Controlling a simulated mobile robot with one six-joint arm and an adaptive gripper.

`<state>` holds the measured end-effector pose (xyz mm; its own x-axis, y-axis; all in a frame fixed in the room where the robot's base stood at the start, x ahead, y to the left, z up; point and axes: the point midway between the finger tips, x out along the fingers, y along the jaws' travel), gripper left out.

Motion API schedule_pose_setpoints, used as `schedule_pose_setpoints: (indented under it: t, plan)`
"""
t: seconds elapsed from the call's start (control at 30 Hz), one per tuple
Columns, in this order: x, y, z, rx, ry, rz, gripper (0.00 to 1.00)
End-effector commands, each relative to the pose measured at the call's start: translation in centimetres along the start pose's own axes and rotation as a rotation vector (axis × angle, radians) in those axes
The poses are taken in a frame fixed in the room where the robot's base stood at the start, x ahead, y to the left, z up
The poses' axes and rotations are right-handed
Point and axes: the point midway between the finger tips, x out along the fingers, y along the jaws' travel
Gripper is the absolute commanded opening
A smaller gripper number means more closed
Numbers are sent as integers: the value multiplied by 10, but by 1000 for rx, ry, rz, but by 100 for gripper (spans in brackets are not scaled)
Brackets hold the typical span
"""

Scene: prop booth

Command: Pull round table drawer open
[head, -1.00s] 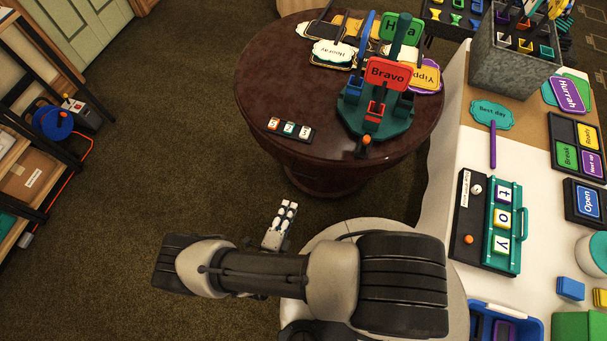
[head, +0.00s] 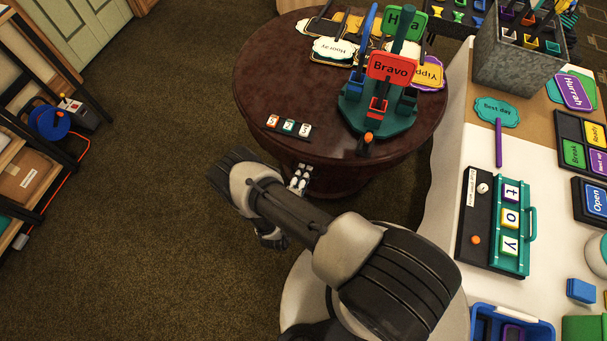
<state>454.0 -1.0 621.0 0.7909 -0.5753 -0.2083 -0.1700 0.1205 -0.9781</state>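The round table (head: 275,85) is dark reddish brown with a glossy top and a thick pedestal, and stands in the upper middle of the head view. My gripper (head: 300,180) is at the near left side of the table, just below the rim in the picture, in front of the table's side. Its small pale fingers point toward the table. I cannot tell whether they touch it or how far apart they are. No drawer front or handle can be made out; the rim and my arm hide part of that side.
On the round table are a number strip (head: 288,127), a green stand with a red Bravo sign (head: 391,68), and several other signs. A white-covered table (head: 450,150) stands close on the right. A shelf with a cardboard box (head: 28,177) is at left. Carpet between is clear.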

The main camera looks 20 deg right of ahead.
Motion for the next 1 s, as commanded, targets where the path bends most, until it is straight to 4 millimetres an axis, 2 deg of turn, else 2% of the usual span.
schedule_pose_setpoints:
  t: [0.33, 0.6, 1.0]
  plan:
    - [3, 0, 0, -1, -1, 0, 17]
    - [3, 0, 0, 0, -1, 0, 0]
    - [3, 0, 0, -1, 0, 0, 0]
